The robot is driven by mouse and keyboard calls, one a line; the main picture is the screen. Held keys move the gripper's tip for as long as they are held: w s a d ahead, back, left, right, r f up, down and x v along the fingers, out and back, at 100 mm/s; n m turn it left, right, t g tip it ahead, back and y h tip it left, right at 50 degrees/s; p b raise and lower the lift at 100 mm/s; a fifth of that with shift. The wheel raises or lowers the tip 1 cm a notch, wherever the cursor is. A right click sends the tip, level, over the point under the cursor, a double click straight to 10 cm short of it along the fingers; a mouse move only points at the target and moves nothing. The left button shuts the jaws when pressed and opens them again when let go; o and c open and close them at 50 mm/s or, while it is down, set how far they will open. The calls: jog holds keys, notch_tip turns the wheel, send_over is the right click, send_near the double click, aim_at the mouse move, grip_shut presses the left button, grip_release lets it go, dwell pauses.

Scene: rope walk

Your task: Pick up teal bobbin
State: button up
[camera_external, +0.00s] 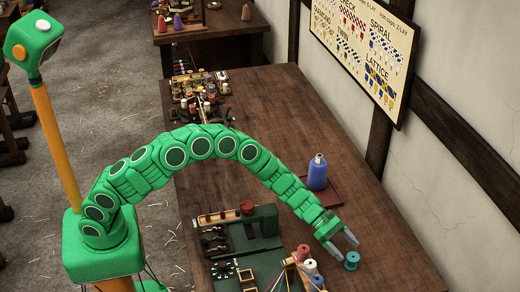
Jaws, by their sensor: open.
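The teal bobbin (351,261) is a small spool standing on the brown wooden table, near the lower right of the external view. My gripper (343,247) is open, with its two pale grey fingers pointing down and to the right at the bobbin. The fingertips appear just above and left of the bobbin in the picture. I cannot tell whether they touch it. Nothing shows between the fingers.
A blue cone of thread (318,175) stands on a reddish mat behind my gripper. A red bobbin (309,266) and a white one stand close to the left, by coloured strands. A green tool tray (262,222) lies further left. The table right of the bobbin is clear.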

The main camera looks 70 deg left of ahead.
aim_at(351, 255)
jog(key=shift+x, duration=2.3)
jog(key=shift+s+f, duration=0.1)
jog(key=shift+f, duration=0.05)
jog(key=c, duration=1.1)
